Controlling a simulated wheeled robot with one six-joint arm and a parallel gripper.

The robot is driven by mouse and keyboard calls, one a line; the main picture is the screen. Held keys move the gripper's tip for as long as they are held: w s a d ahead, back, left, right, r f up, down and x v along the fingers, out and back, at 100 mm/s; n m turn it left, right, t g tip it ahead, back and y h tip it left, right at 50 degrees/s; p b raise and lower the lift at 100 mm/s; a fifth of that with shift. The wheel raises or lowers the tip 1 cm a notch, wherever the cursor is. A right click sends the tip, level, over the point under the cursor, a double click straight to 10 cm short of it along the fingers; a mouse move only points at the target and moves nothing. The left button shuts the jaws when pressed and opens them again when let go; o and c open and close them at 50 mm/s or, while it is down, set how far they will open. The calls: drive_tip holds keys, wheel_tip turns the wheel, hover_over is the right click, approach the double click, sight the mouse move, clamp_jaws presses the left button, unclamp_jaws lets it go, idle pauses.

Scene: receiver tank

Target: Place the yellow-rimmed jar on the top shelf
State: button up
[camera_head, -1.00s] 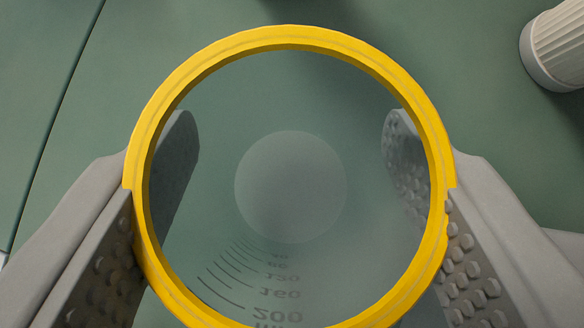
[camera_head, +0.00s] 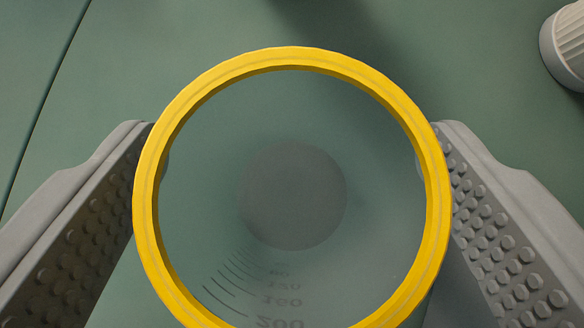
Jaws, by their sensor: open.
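The yellow-rimmed jar (camera_head: 151,190) fills the middle of the view, seen from above through its open mouth. It is clear, with measuring marks on its wall and a round patch at its bottom. It looks empty and roughly upright. The two grey, studded fingers of my gripper (camera_head: 292,180) stand spread to the left and right of the jar. The finger tips are partly hidden behind the rim, and whether they touch the jar wall cannot be told. The top shelf cannot be made out in this view.
The jar is over a green surface (camera_head: 200,45) with a dark seam at the far left. A pale ribbed cylindrical object (camera_head: 569,45) stands at the top right, cut off by the frame. The green area at the top left is clear. A shadow falls near the top centre.

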drive_tip(key=v, duration=1.2)
